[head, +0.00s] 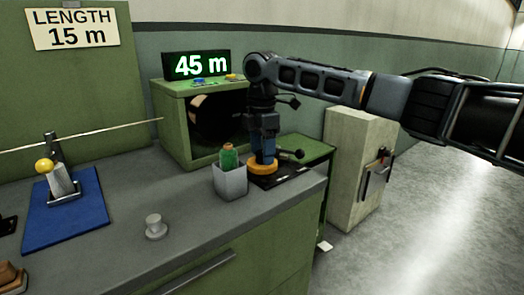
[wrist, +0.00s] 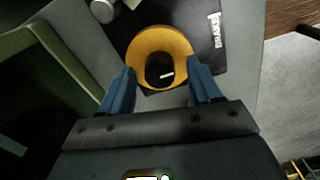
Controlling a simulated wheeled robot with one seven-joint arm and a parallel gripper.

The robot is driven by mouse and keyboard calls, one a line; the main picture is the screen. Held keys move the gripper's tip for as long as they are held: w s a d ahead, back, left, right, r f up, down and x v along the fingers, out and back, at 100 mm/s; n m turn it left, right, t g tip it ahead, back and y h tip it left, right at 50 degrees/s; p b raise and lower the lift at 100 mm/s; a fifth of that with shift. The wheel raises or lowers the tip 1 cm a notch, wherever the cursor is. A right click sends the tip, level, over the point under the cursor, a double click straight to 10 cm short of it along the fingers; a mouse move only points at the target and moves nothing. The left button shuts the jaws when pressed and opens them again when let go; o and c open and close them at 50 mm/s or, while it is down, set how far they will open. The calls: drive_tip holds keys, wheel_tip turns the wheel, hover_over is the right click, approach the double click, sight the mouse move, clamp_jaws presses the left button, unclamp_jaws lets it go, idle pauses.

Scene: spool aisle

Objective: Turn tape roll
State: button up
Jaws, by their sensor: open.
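The tape roll (head: 263,170), a flat orange ring, lies on a black mat (head: 286,177) near the right end of the grey bench. In the wrist view the tape roll (wrist: 160,36) has a dark centre hole with a small white mark. My gripper (head: 264,157) points down right over the roll. In the wrist view my gripper (wrist: 161,74) is open, its blue fingers on the left and right of the ring's near part. I cannot tell whether they touch it.
A grey cup (head: 230,183) with a green object stands close left of the roll. Behind is a green box (head: 172,128) with a display (head: 196,66) reading 45 m. A sign (head: 72,28) reads LENGTH 15 m. A blue mat (head: 92,222) and grey knob (head: 155,228) are left.

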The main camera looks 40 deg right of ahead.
drive_tip(key=shift+f, duration=0.1)
drive_tip(key=shift+c, duration=0.4)
drive_tip(key=c, duration=1)
drive_tip(key=shift+o, duration=0.2)
drive_tip(key=shift+p, duration=0.5)
drive_tip(key=m+p, duration=0.1)
drive_tip(key=p, duration=0.1)
drive_tip(key=m+p, duration=0.2)
drive_tip(key=shift+r, duration=0.35)
drive_tip(key=m+p, duration=0.5)
drive_tip(key=p, duration=0.2)
drive_tip(key=shift+p, duration=0.35)
drive_tip(key=m+p, duration=0.5)
drive_tip(key=shift+f+m+p, duration=0.15)
drive_tip(key=shift+m+p, duration=0.25)
drive_tip(key=shift+f+m+p, duration=0.2)
drive_tip(key=shift+m+p, duration=1.35)
drive_tip(key=shift+m, duration=0.65)
